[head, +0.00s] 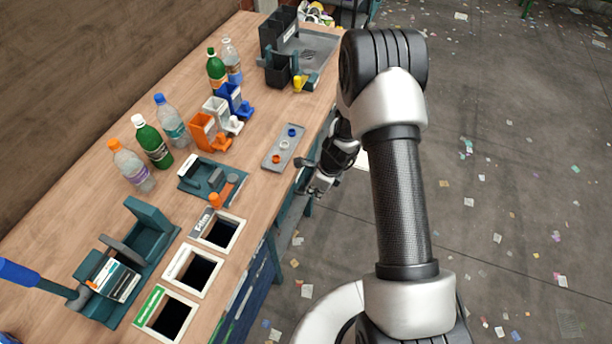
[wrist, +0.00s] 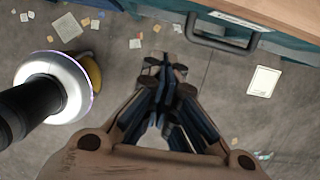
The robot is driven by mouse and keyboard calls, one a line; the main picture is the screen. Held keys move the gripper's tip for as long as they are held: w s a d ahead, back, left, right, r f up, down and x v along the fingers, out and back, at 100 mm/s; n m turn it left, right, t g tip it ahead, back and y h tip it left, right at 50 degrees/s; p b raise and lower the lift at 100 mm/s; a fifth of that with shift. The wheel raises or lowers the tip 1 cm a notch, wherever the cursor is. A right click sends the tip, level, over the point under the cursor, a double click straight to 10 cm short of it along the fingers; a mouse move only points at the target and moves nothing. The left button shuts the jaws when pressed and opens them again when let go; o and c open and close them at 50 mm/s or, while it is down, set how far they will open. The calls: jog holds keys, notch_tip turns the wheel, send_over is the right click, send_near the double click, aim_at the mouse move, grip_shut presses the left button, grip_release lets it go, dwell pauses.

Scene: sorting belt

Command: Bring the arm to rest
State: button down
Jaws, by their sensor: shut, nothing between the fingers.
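My gripper (head: 318,180) hangs beside the front edge of the wooden bench in the head view, with the floor below it. In the wrist view my gripper (wrist: 166,68) points down over the floor. Its fingers are together with nothing between them. My arm runs down the right of the bench in the head view, its dark forearm tube standing in front of the floor. Part of the gripper's wrist is hidden behind the upper arm.
The bench (head: 262,198) carries several bottles, coloured holders, a small grey tray (head: 283,147) and framed openings. A drawer handle (wrist: 222,35) juts out near the gripper in the wrist view. Paper scraps litter the floor (head: 508,200). The floor to the right is otherwise free.

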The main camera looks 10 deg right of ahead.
jog(key=shift+r, duration=0.15)
jog(key=s+a+r+n+t, duration=0.15)
jog(key=r+n, duration=0.45)
jog(key=r, duration=0.7)
jog(key=s+a+r+n, duration=0.25)
jog(key=r+n, duration=0.25)
jog(key=r, duration=0.7)
jog(key=s+d+r+n+h, duration=0.1)
jog(key=s+r+n, duration=0.5)
jog(key=s, duration=0.5)
jog(key=s+d+r+n+t+h, duration=0.1)
jog(key=s+r+n, duration=0.6)
jog(key=s, duration=0.4)
jog(key=shift+d+r+n+b, duration=0.25)
jog(key=shift+n+b, duration=0.2)
jog(key=shift+n, duration=0.15)
jog(key=shift+t, duration=0.25)
